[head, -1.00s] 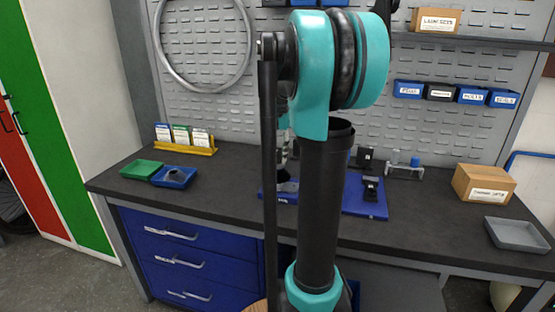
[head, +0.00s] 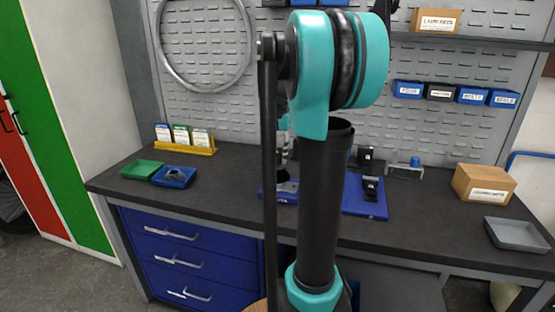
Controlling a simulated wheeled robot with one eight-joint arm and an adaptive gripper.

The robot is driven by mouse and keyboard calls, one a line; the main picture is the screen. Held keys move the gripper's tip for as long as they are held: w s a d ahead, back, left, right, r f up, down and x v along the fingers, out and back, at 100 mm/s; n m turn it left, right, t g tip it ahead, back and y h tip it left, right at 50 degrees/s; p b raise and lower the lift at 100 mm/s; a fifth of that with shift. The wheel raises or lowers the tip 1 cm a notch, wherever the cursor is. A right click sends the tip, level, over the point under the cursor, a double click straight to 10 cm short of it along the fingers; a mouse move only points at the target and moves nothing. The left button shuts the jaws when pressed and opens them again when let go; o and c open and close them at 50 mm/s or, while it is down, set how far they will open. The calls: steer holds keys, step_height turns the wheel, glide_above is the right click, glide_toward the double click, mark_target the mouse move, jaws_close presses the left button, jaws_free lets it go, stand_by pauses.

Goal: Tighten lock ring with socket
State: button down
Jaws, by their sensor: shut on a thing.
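A sliver of my gripper (head: 286,155) shows between my dark arm links, over the blue mat (head: 355,207) on the bench. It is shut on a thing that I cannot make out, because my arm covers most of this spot. A small grey and dark part (head: 287,186) shows at the mat's left portion, partly behind my arm. I cannot tell whether it is the lock ring's holder or touches my gripper. A black fixture (head: 371,188) stands on the mat's right portion. I cannot make out the socket or the lock ring.
A green tray (head: 141,169) and a blue tray (head: 185,183) with a dark part in it lie at the left. A yellow rack (head: 200,150) stands behind them. A cardboard box (head: 484,184) and a grey tray (head: 518,234) are at the right.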

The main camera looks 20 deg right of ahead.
steer(key=m, duration=0.6)
steer(key=shift+s+f, duration=0.1)
steer(key=shift+m, duration=0.3)
steer(key=m, duration=0.6)
steer(key=shift+m, duration=0.3)
steer(key=m, duration=0.6)
